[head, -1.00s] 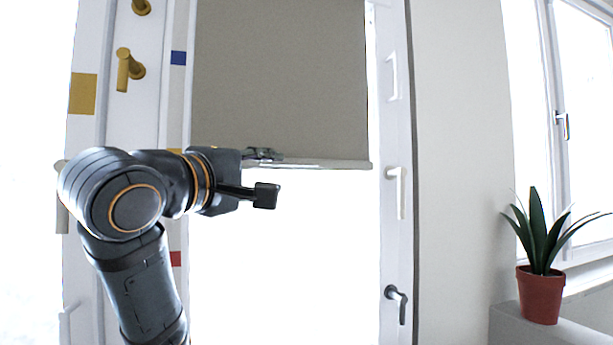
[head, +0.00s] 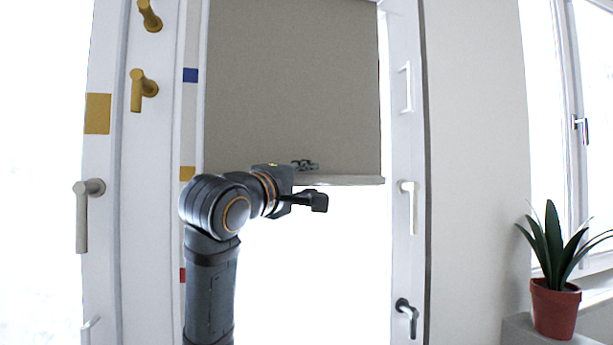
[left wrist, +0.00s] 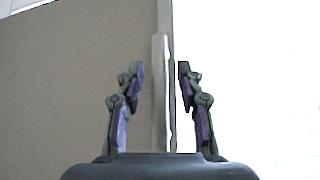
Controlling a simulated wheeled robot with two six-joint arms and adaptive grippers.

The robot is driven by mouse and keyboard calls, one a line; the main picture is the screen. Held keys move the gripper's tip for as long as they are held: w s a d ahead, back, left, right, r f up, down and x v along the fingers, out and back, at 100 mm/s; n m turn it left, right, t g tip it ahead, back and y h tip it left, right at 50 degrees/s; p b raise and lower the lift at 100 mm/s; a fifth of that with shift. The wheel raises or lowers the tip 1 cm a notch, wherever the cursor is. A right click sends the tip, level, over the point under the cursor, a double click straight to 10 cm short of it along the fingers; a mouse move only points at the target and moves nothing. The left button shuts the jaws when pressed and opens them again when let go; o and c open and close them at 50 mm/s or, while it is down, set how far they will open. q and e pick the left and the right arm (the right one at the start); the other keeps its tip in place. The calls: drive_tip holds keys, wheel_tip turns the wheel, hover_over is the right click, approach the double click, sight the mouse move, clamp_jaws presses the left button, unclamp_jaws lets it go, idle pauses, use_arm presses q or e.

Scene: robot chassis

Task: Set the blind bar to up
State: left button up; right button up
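The grey-beige blind (head: 292,85) hangs in the tall window frame. The pale blind bar (head: 355,181) runs along its lower edge, roughly level with the yellow mark on the left frame. My left gripper (head: 312,183) is open at the bar, one finger above it and one below it. In the left wrist view the bar (left wrist: 160,95) stands between the two fingers (left wrist: 160,75), with a visible gap on each side. Part of the bar's left end is hidden behind my left arm. My right gripper is not in view.
The left frame carries a blue mark (head: 190,75), a yellow mark (head: 187,173) and a red mark (head: 182,274). Gold handles (head: 141,90) are farther left. The right frame has a white handle (head: 408,205) and a dark handle (head: 406,316). A potted plant (head: 555,305) stands far right.

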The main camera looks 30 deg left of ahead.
use_arm(q)
drive_tip(key=shift+c, duration=0.4)
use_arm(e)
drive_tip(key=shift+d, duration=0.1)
use_arm(q)
clamp_jaws()
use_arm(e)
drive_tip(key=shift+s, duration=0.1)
use_arm(q)
drive_tip(key=shift+r, duration=0.1)
